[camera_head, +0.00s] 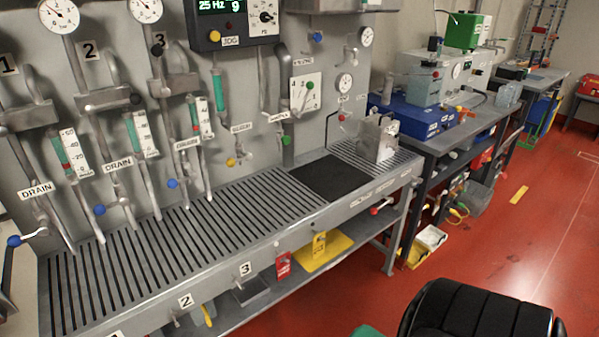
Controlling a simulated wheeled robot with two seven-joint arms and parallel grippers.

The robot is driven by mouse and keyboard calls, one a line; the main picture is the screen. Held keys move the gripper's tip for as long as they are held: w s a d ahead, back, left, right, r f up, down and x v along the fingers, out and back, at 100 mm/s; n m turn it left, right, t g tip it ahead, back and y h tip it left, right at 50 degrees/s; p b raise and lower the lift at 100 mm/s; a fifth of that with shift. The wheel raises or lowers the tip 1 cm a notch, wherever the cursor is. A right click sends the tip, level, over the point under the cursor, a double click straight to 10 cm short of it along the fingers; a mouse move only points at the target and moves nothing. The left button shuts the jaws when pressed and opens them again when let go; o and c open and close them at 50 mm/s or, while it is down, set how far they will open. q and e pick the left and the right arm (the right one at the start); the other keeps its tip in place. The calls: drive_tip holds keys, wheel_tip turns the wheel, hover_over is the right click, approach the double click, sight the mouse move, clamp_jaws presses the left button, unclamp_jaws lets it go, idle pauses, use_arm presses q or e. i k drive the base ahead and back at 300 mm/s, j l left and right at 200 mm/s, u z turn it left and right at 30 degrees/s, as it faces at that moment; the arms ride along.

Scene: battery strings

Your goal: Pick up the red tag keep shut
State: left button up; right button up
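A small red tag (283,265) with pale markings hangs at the front edge of the slatted metal bench (330,214), right of the number 3 label. It looks upright, and its lettering is too small to read. A yellow tag (319,245) hangs a little to its right on the same front edge. Neither of my grippers is in view, and nothing of mine covers the red tag.
A yellow tray (325,254) lies on the shelf below the tags. A black padded seat (478,312) stands at the bottom right. Red floor (490,245) is open between bench and seat.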

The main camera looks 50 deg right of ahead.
sight(283, 268)
drive_tip(key=k+z, duration=0.15)
drive_tip(key=z, duration=1.2)
